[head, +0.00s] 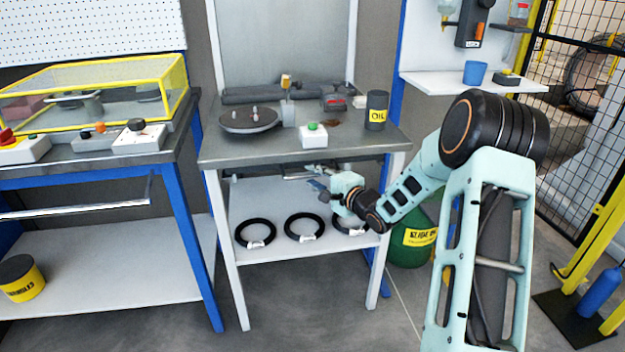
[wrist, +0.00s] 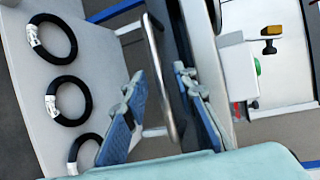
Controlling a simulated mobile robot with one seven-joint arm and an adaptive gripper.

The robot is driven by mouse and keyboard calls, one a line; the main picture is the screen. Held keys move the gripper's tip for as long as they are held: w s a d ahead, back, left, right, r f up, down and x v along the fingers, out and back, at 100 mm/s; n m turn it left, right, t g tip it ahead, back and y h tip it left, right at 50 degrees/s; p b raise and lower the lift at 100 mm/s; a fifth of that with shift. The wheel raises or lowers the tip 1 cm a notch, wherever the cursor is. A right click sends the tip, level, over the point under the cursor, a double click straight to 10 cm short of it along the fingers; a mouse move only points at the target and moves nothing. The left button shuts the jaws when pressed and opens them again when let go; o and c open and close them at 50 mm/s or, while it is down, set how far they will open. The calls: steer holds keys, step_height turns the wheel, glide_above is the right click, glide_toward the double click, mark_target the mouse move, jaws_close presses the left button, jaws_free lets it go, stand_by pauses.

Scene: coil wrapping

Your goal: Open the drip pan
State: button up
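A metal bar handle (wrist: 161,70) runs between the fingers in the wrist view. I take it for the drip pan's handle, under the front edge of the worktable (head: 225,152). In the head view the same area under the tabletop shows thin metal bars (head: 300,171), partly covered by my gripper. The pan's body is hard to make out. My gripper (head: 318,184) is open, with its blue fingers (wrist: 160,78) on either side of the bar. I cannot tell whether either finger touches it.
Several black coils (head: 304,227) lie on the lower shelf (head: 280,190) below my gripper. The tabletop above holds a turntable (head: 249,119), a green-button box (head: 313,137) and an oil can (head: 376,110). A green bin (head: 413,235) stands right of the table.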

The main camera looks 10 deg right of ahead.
steer(key=shift+w+a+f, duration=0.1)
steer(key=shift+w+a, duration=0.15)
steer(key=shift+w, duration=0.3)
jaws_close()
